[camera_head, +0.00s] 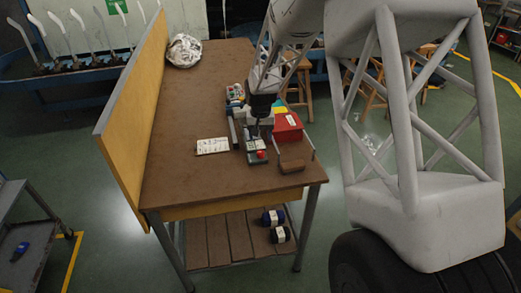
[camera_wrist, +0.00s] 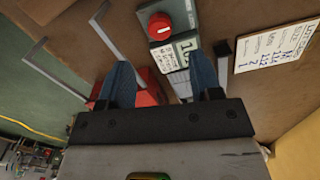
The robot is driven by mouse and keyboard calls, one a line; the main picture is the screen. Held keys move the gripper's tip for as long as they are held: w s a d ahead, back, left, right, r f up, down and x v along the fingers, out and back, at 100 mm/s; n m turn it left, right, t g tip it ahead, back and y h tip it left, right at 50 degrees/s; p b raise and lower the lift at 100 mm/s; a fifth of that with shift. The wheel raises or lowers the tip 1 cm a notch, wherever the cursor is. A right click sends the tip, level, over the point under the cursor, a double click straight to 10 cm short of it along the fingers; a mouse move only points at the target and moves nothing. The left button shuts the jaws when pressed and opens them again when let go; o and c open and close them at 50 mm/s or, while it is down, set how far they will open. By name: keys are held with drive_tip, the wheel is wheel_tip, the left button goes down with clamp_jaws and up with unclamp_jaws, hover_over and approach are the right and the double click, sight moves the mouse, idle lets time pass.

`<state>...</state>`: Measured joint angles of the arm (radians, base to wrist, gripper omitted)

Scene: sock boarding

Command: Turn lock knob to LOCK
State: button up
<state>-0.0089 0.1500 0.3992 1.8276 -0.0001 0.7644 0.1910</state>
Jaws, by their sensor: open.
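The red lock knob (camera_head: 262,154) sits on a small grey-green control box (camera_head: 256,158) on the workbench. In the wrist view the round red knob (camera_wrist: 159,25) has a light mark on its face and stands on the grey panel (camera_wrist: 183,14), with a label below it. The knob's setting is too small to read. My gripper (camera_wrist: 160,82) is open, with two blue fingers apart and nothing between them that I can see held. The knob lies beyond the fingertips, roughly ahead of the gap. In the head view the gripper (camera_head: 257,130) is just behind the box and partly hidden.
A red box (camera_head: 288,127) stands close to the right of my gripper. A metal bracket with a wooden block (camera_head: 292,166) is at the front right. A white written card (camera_head: 213,146) lies to the left. A yellow partition (camera_head: 135,100) edges the bench; the front left tabletop is clear.

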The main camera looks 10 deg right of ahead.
sight(261, 152)
drive_tip(key=shift+n, duration=1)
drive_tip(key=shift+f, duration=3.95)
drive_tip(key=shift+c, duration=0.2)
drive_tip(key=c, duration=0.9)
drive_tip(key=shift+m, duration=1.5)
